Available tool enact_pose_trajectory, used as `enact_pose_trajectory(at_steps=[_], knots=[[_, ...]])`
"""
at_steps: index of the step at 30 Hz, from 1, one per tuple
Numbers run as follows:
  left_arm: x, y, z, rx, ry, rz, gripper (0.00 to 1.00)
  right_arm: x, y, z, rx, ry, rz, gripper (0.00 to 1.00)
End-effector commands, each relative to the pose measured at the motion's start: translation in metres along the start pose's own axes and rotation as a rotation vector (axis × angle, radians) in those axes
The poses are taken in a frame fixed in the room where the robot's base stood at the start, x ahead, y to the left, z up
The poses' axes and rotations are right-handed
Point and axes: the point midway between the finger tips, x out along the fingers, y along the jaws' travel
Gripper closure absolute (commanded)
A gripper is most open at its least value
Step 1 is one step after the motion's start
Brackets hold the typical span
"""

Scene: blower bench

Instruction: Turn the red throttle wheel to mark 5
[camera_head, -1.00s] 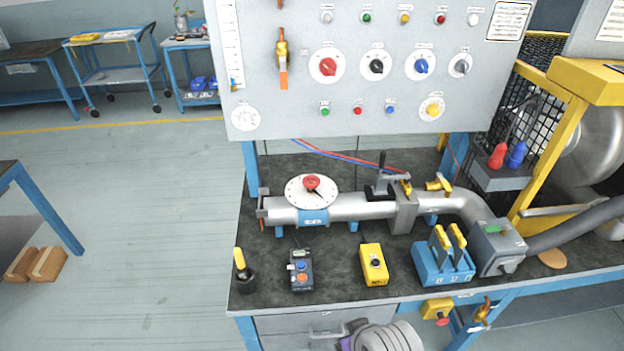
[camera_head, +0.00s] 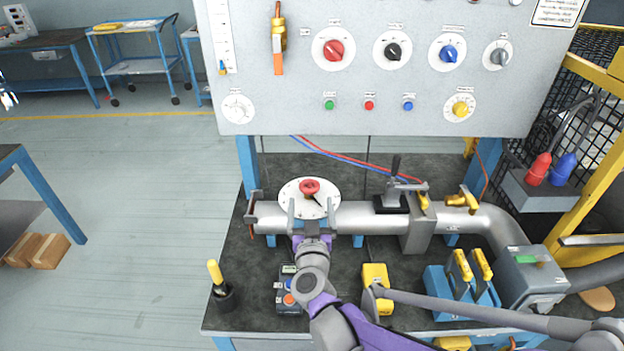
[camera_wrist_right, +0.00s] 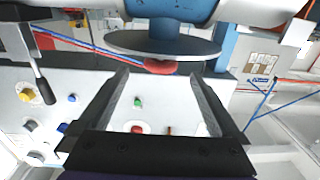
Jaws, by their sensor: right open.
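The red throttle wheel (camera_head: 309,187) sits at the centre of a round white dial plate (camera_head: 290,203) on top of the grey pipe. My right gripper (camera_head: 311,207) is open at the front edge of that dial, its two fingers pointing toward the wheel. In the right wrist view the open fingers (camera_wrist_right: 157,85) frame an empty gap, with the red wheel (camera_wrist_right: 158,67) just past it, under the dark edge of the dial plate (camera_wrist_right: 165,44). Contact with the wheel does not show. The dial's marks are too small to read. My left gripper is not in view.
A lever valve (camera_head: 393,190) stands on the pipe to the right. A dark holder with a yellow handle (camera_head: 220,285), a yellow box (camera_head: 375,284) and blue yellow-handled levers (camera_head: 465,280) stand in front. A grey control panel (camera_head: 300,100) rises behind.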

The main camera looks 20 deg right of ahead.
Motion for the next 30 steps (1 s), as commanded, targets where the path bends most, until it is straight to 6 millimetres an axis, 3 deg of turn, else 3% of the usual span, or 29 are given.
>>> enact_pose_trajectory(at_steps=[15,21,29,30], knots=[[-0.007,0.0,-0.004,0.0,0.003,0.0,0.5,0.088,0.0,-0.002,0.0,0.001,-0.002,0.01],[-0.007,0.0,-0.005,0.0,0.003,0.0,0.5,0.101,0.0,-0.001,0.0,0.0,-0.003,0.01],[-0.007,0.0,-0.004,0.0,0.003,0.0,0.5,0.102,0.0,-0.001,0.0,0.0,-0.003,0.01],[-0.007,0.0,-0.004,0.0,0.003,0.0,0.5,0.102,0.0,-0.001,0.0,0.0,-0.003,0.07]])
